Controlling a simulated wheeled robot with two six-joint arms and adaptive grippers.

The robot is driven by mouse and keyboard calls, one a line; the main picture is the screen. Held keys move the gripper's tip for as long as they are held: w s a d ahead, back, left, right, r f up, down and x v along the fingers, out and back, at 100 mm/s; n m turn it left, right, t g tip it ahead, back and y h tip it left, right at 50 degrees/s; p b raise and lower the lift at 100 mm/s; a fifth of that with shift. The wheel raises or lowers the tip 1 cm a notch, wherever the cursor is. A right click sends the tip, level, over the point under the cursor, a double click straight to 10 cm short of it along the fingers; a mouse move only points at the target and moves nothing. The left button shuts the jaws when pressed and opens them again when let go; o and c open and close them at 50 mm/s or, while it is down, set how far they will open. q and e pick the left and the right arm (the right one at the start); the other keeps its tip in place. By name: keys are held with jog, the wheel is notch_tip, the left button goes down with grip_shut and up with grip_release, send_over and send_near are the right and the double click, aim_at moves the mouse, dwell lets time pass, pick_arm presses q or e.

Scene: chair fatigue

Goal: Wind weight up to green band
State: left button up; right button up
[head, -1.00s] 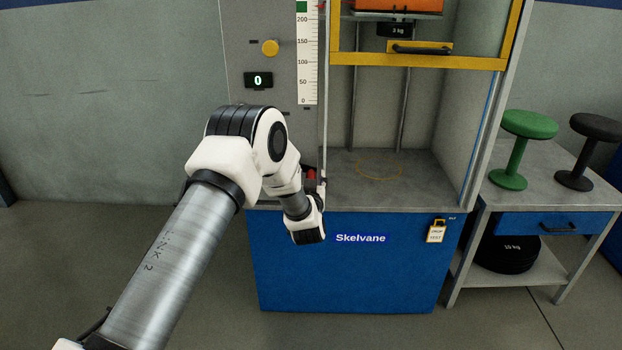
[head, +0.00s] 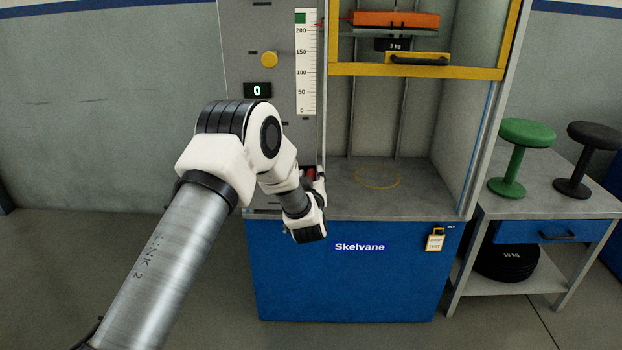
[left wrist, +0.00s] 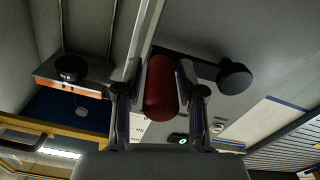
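The orange weight block (head: 396,19) hangs high in the machine frame, with a black 3 kg weight (head: 392,44) below it. The white scale (head: 306,75) has a green band (head: 300,17) at its top. A red pointer (head: 321,22) stands close to the band's lower edge. My left gripper (head: 314,187) is at the machine's left front edge, mostly hidden by its own wrist. In the left wrist view a red handle (left wrist: 162,88) lies between the two fingers of my left gripper (left wrist: 160,100), which appear closed on its sides. My right gripper is not in view.
A side table (head: 555,207) with a green stool (head: 521,150) and a black stool (head: 585,160) stands at the right.

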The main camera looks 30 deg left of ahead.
pick_arm(q)
jog(key=shift+s, duration=0.1)
jog(key=v, duration=1.2)
jog(key=shift+f, duration=0.1)
